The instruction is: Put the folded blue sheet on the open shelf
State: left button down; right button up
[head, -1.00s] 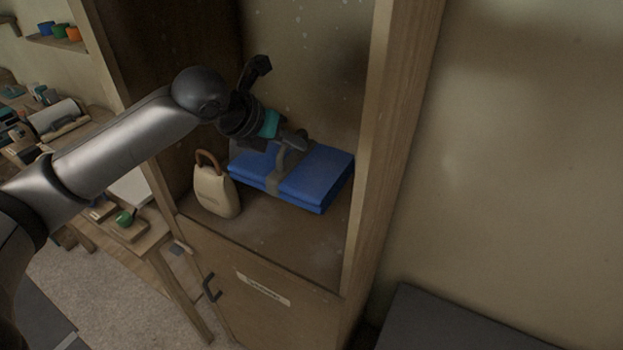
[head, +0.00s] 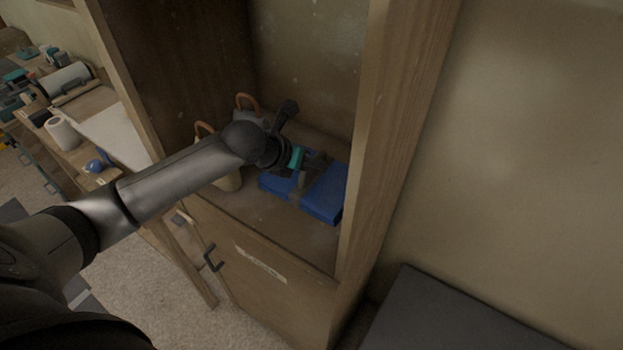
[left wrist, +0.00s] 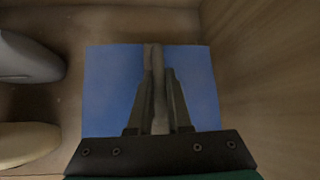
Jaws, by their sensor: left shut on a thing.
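The folded blue sheet (head: 325,199) is on or just above the floor of the open shelf (head: 275,222), near its right side wall. It also shows in the left wrist view (left wrist: 198,85), with a grey-brown band (left wrist: 157,118) across its middle. My left gripper (head: 312,184) is over the sheet, its fingers shut on the band; the fingers also show in the left wrist view (left wrist: 158,85). I cannot tell whether the sheet's underside fully touches the shelf. The forearm and gripper hide part of the sheet. My right gripper is not in view.
A cream bag-like object (head: 229,180) with a brown handle stands left of the sheet, and a grey one (head: 246,114) stands behind it. A wooden side wall (head: 385,140) bounds the shelf on the right. A labelled cupboard door (head: 255,270) is below.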

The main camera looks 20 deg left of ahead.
aim_at(308, 179)
pick_arm(q)
jog(key=shift+f, duration=2.7)
jog(key=shift+f, duration=0.1)
jog(key=c, duration=1.3)
grip_release()
jog(key=shift+f, duration=0.15)
jog(key=o, duration=0.5)
jog(key=shift+c, duration=0.2)
jog(key=shift+r, duration=0.25)
jog(key=v, duration=1.1)
jog(key=shift+s+r, duration=0.3)
